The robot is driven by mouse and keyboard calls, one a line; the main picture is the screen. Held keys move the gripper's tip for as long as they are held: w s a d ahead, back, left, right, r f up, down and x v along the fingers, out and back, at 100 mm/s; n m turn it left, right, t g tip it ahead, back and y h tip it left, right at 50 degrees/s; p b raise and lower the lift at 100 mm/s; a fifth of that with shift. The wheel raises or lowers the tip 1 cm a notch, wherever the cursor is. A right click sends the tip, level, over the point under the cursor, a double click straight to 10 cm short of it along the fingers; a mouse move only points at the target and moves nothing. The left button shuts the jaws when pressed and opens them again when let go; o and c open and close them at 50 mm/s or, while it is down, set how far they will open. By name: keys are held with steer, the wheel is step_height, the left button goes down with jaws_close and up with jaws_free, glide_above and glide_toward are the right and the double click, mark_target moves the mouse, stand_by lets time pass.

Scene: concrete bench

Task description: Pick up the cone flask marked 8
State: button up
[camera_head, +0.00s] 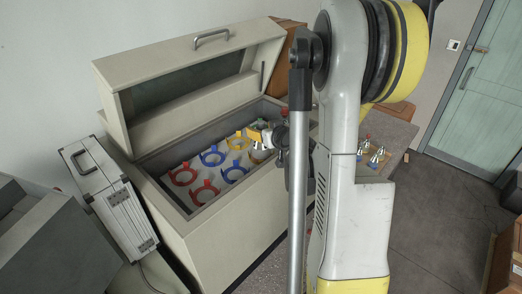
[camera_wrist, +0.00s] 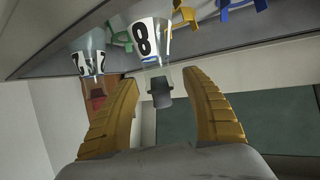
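The cone flask marked 8 (camera_wrist: 148,40) is clear glass with a white label and a dark stopper. In the wrist view its neck and stopper lie between the two yellow fingers of my gripper (camera_wrist: 160,77). The fingers are open, with gaps on both sides of the stopper.
Another flask (camera_wrist: 89,62) with a red stopper stands close beside flask 8. The chest (camera_head: 222,222) holds red, blue and yellow ring holders; its lid (camera_head: 195,75) is raised behind. More flasks (camera_head: 376,154) stand outside at the right. A silver case (camera_head: 112,205) sits at the left.

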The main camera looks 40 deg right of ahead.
jaws_close()
steer(key=shift+r, duration=0.15)
